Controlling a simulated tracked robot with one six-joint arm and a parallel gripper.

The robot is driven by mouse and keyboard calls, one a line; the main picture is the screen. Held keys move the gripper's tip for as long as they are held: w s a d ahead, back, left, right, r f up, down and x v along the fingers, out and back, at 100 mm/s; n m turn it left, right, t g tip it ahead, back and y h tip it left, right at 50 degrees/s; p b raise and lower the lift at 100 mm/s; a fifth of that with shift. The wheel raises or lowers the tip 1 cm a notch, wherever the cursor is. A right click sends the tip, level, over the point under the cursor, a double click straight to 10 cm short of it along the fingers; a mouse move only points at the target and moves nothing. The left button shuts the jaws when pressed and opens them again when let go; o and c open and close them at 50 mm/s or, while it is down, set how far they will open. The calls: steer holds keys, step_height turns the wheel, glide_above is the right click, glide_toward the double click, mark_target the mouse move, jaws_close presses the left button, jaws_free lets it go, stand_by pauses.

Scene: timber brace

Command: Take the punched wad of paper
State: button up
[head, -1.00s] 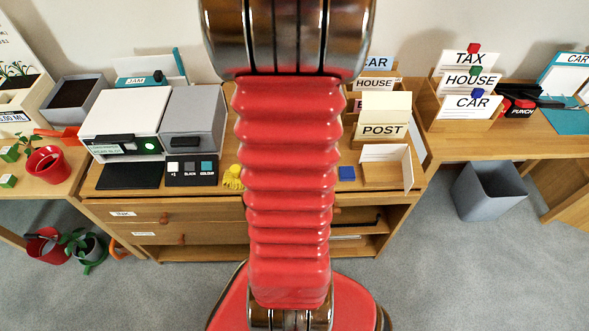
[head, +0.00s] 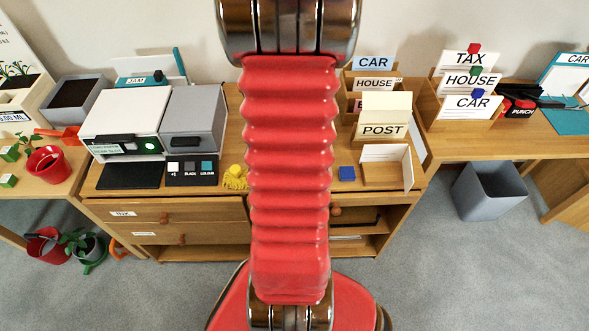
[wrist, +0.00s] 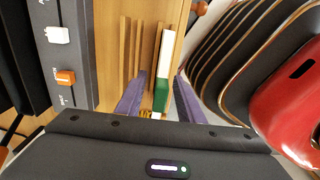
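My gripper's two purple fingers (wrist: 161,75) are apart in the wrist view. A narrow upright piece, white at the far end (wrist: 167,45) and green nearer me (wrist: 162,97), lies in line with the gap between them. I cannot tell whether it is the punched wad of paper, or whether the fingers touch it. It stands by a wooden holder with thin slats (wrist: 135,40). In the head view my red arm hides the middle of the desk, and my gripper is out of sight. A black and red punch (head: 520,107) lies at the right.
Wooden card holders stand at the back right, with a POST box (head: 383,131) in front. A grey printer (head: 193,122) is on the left. A grey bin (head: 490,190) stands on the floor.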

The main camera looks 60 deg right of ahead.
jaws_close()
stand_by(0.5)
step_height(320, 180, up, 10)
stand_by(0.6)
stand_by(0.5)
